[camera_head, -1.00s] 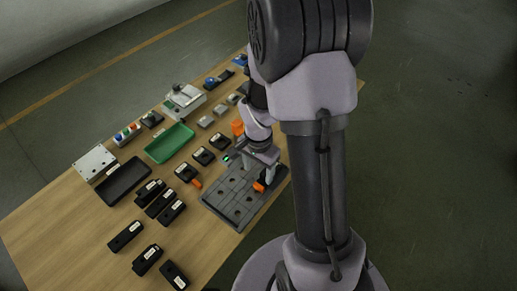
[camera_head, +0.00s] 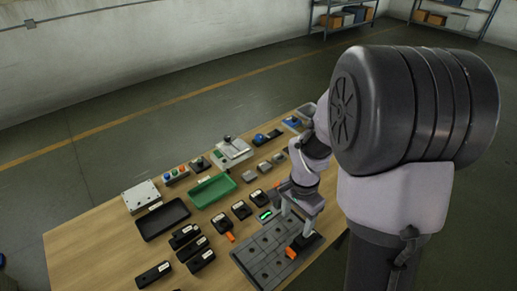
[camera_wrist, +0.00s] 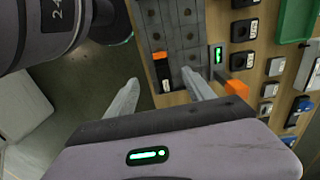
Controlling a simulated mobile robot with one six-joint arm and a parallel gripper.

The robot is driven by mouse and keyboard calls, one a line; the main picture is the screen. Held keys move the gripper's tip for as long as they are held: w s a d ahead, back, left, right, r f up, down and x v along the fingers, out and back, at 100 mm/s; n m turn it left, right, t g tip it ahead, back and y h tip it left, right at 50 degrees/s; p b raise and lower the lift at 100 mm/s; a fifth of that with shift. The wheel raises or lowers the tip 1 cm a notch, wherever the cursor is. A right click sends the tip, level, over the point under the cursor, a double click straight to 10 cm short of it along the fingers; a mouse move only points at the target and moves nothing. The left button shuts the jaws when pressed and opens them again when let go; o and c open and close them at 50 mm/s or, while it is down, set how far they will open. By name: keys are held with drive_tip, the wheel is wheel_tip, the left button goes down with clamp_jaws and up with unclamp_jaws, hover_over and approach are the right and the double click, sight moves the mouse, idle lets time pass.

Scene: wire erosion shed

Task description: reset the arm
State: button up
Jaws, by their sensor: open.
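My gripper (camera_head: 298,212) hangs over the grey plate with holes (camera_head: 262,262) at the table's right front edge. A black block with an orange part (camera_head: 294,251) sits on the plate below the gripper. It also shows between the fingers in the wrist view (camera_wrist: 161,68). My arm hides part of the table's right side.
Black labelled blocks (camera_head: 187,236) stand left of the plate. A green tray (camera_head: 212,190), a black tray (camera_head: 162,218) and a white plate (camera_head: 141,196) lie further back. A button box (camera_head: 174,174) stands behind. Shelves (camera_head: 343,17) line the far wall.

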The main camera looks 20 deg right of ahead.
drive_tip(key=s+a+r+n+t+y+b, duration=0.2)
drive_tip(key=s+a+r+n+t, duration=0.3)
drive_tip(key=s+a+r+n, duration=0.4)
drive_tip(key=s+a+r+b, duration=0.1)
drive_tip(key=s+a+r, duration=0.2)
drive_tip(key=a+r, duration=0.3)
drive_tip(key=shift+r+t+b, duration=0.3)
drive_tip(key=shift+r+t, duration=0.1)
drive_tip(key=shift+r, duration=0.15)
